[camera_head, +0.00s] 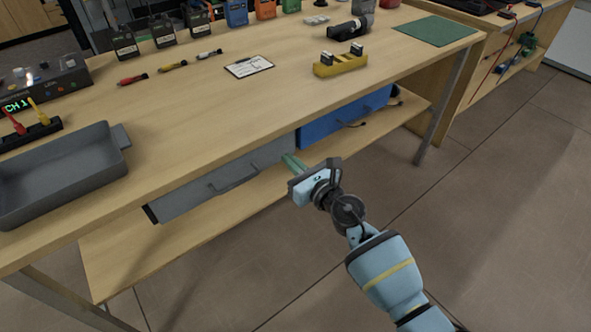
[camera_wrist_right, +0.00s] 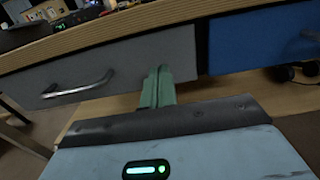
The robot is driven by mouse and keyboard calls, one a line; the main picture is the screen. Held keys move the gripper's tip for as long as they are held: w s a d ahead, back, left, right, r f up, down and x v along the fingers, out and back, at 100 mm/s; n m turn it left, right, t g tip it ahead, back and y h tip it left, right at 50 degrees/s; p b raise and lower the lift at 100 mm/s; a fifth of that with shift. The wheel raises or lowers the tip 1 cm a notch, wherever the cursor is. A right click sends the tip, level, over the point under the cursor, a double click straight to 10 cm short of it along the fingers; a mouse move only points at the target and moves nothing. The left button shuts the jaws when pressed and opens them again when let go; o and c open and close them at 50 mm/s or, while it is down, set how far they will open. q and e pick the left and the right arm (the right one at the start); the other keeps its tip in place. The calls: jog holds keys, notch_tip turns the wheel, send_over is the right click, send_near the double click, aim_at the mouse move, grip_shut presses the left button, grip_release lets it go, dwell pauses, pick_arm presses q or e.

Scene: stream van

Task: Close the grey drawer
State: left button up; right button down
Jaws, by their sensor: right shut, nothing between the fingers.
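The grey drawer (camera_head: 210,196) hangs under the workbench top, left of the blue drawer, with a bar handle on its front. Its front lies close under the bench edge; I cannot tell whether a small gap is left. The grey drawer also fills the left of the right wrist view (camera_wrist_right: 125,62). My right gripper (camera_head: 290,161) is shut and empty, its green fingers at the right end of the grey front, right of the handle. The fingertips (camera_wrist_right: 159,72) look very near or touching the front; contact is unclear. My left gripper is not in view.
The blue drawer (camera_head: 345,117) is just right of my right gripper, and a lower wooden shelf (camera_head: 200,230) runs beneath. The floor in front is clear.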

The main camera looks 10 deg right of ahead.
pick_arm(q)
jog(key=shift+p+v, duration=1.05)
pick_arm(e)
jog(key=v, duration=1.1)
jog(key=shift+s, duration=0.25)
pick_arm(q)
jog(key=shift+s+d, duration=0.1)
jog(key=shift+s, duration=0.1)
pick_arm(e)
jog(key=shift+d+f, duration=0.1)
